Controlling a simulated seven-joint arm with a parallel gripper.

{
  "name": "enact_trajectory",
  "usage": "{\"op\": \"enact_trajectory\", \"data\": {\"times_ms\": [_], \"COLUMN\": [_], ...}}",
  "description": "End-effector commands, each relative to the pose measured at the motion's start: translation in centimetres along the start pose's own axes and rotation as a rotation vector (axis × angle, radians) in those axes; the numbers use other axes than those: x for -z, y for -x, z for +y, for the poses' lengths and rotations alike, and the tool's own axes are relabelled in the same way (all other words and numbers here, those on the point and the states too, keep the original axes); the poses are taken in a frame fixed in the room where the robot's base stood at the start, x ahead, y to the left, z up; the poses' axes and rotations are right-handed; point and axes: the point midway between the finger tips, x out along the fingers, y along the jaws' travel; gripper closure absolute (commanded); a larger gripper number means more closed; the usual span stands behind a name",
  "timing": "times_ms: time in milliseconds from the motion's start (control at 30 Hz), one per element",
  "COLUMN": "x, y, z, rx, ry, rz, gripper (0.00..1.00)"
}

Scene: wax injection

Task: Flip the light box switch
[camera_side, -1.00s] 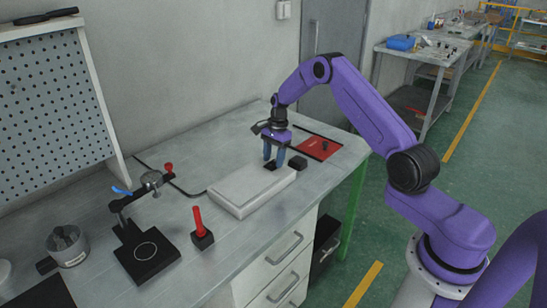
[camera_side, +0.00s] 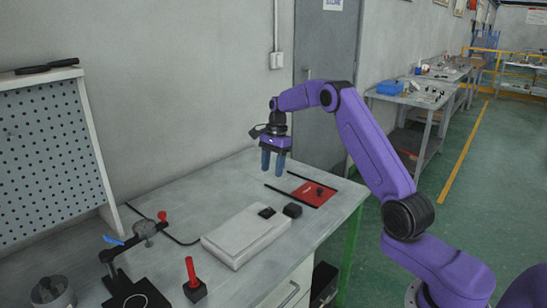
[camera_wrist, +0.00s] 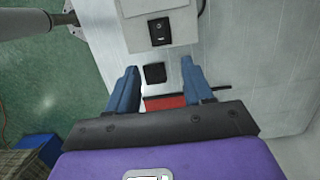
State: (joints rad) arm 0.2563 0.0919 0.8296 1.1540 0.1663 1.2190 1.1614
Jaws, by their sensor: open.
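The light box (camera_side: 245,235) is a flat white box on the grey bench in the side view. Its black switch (camera_side: 267,212) sits on top at the right end. The switch also shows in the wrist view (camera_wrist: 160,31), near the top, on the white box end (camera_wrist: 165,10). My gripper (camera_side: 272,173) is open and empty. It hangs fingers down, well above the bench behind the switch end of the box. In the wrist view the switch lies beyond my fingertips (camera_wrist: 160,67). Which way the switch is tipped I cannot tell.
A small black block (camera_side: 292,210) stands beside the box's right end. A red mat (camera_side: 315,194) with a small dark item lies to the right. A red-handled tool in a black base (camera_side: 194,288) and a clamp stand (camera_side: 118,285) stand left.

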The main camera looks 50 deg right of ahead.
Motion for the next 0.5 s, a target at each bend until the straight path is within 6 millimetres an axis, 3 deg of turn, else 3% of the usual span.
{"op": "enact_trajectory", "data": {"times_ms": [200,500], "x": [0.1,0.0], "y": [2.7,3.3], "z": [0.0,0.0], "rx": [0.001,0.0], "ry": [-0.001,-0.001], "rz": [0.001,0.001], "gripper": [0.49,0.49]}}
